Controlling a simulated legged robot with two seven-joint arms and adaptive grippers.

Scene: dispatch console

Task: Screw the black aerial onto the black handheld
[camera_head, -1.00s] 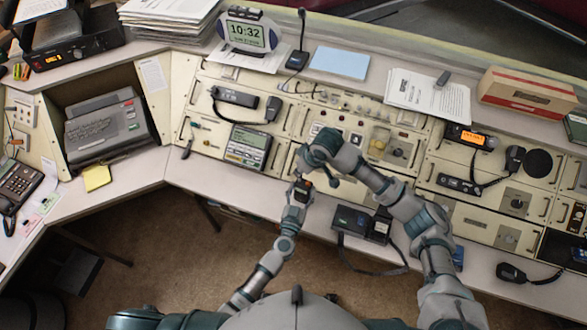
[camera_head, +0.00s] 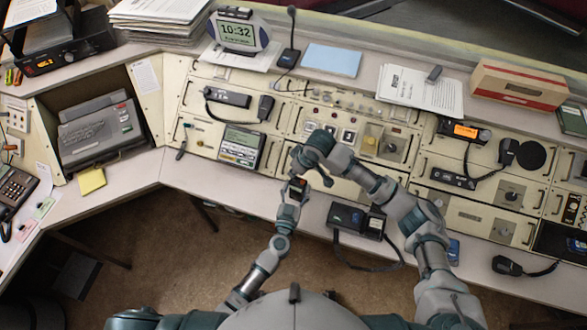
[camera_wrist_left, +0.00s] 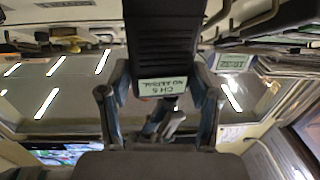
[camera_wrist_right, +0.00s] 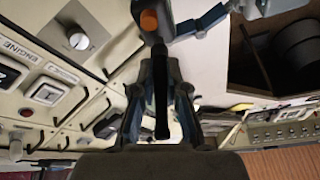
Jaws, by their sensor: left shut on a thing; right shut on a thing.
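The black handheld (camera_wrist_left: 165,35) is in my left gripper (camera_wrist_left: 165,92), one finger on each side of it. Its small lit screen (camera_wrist_left: 168,86) shows upside down in the left wrist view and seems to read "CH 5 NO AERIAL". The black aerial (camera_wrist_right: 161,100) is a thin rod between the fingers of my right gripper (camera_wrist_right: 161,108). Its far end meets or lies very close to the handheld (camera_wrist_right: 152,12) beside an orange knob (camera_wrist_right: 149,20); I cannot tell whether the threads engage. In the head view, the right gripper (camera_head: 299,166) is just above the left gripper (camera_head: 293,190).
Both grippers are in front of the console's lower edge. A black box with a coiled cord (camera_head: 355,220) stands on the desk ledge to the right. A keypad unit (camera_head: 241,147) is behind to the left. The ledge at left holds a yellow note (camera_head: 92,180).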

